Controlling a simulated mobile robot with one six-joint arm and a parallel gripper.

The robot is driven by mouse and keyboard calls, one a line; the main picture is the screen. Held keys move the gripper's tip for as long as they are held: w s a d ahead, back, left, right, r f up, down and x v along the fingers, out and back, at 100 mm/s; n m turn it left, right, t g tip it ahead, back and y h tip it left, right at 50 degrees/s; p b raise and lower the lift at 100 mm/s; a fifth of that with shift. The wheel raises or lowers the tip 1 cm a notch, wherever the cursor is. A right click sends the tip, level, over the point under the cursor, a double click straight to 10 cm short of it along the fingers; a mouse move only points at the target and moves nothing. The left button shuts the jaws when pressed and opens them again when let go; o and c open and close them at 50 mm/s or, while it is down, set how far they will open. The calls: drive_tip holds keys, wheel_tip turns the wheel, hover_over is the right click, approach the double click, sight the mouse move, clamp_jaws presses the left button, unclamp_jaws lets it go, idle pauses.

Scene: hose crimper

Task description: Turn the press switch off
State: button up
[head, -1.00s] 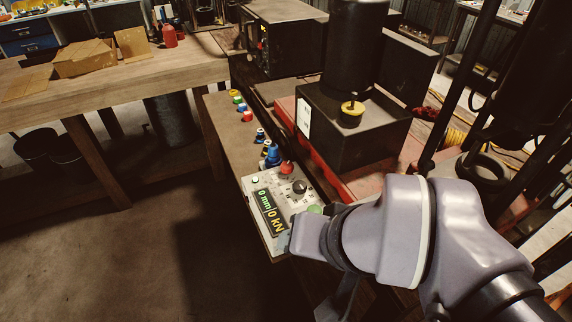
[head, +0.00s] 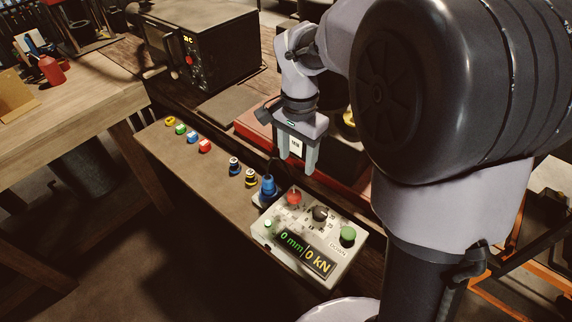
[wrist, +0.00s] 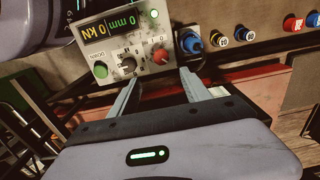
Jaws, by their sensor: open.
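The press control box (head: 296,241) is pale, with a lit display reading 0 mm and 0 kN. On its top are a black rotary knob (head: 320,213), a red button (head: 294,197), a large green button (head: 348,234) and a small lit green lamp (head: 268,223). Which of these is the press switch is not labelled legibly. My gripper (head: 296,164) is open and empty, fingers down, apart from the box and behind its red button. In the wrist view the knob (wrist: 129,64) and red button (wrist: 159,55) show just beyond and between the fingertips.
A blue plug (head: 268,186) stands beside the box. Several coloured die knobs (head: 205,146) line the bench ledge to the left. A black machine (head: 205,50) and the red press base (head: 255,129) stand behind. A wooden table (head: 70,125) is at left.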

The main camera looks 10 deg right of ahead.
sight(294, 194)
wheel_tip(294, 194, down, 14)
drive_tip(key=b, duration=0.4)
drive_tip(key=shift+w+a+r+b, duration=0.1)
drive_tip(key=shift+a+b, duration=0.05)
drive_tip(key=shift+b, duration=0.15)
clamp_jaws()
